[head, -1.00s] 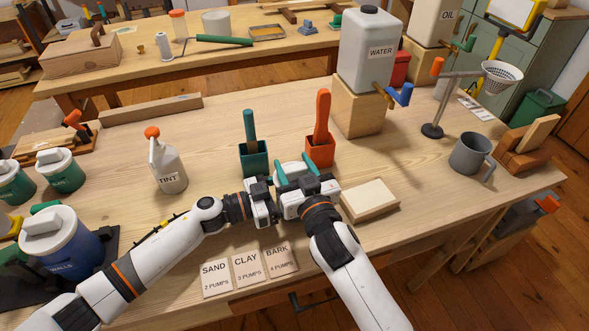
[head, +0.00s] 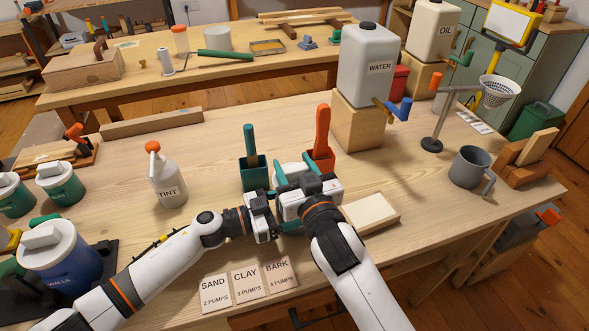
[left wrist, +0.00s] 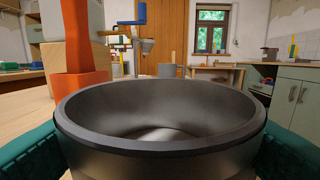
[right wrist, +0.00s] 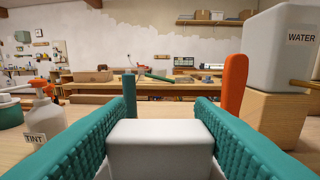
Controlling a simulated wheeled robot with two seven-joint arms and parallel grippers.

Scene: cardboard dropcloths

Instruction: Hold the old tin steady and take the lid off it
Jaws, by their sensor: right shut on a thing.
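The old tin (left wrist: 160,157) shows in the left wrist view as a dark grey round vessel with its mouth open and its inside visible. My left gripper (head: 264,216) has its teal fingers on both sides of the tin and appears shut on it. My right gripper (head: 298,173) is shut on the pale block-shaped knob of the lid (right wrist: 160,150). The lid's pale round edge also shows beyond the right gripper in the head view (head: 289,171). The lid is off the tin's mouth. The grippers hide most of the tin in the head view.
Teal (head: 254,174) and orange (head: 320,160) holders stand just behind the grippers. A pale block (head: 371,213) lies to the right, with a grey mug (head: 468,167) farther off. The TINT bottle (head: 168,183) and label cards (head: 247,283) are to the left and front. Bare tabletop lies between mug and block.

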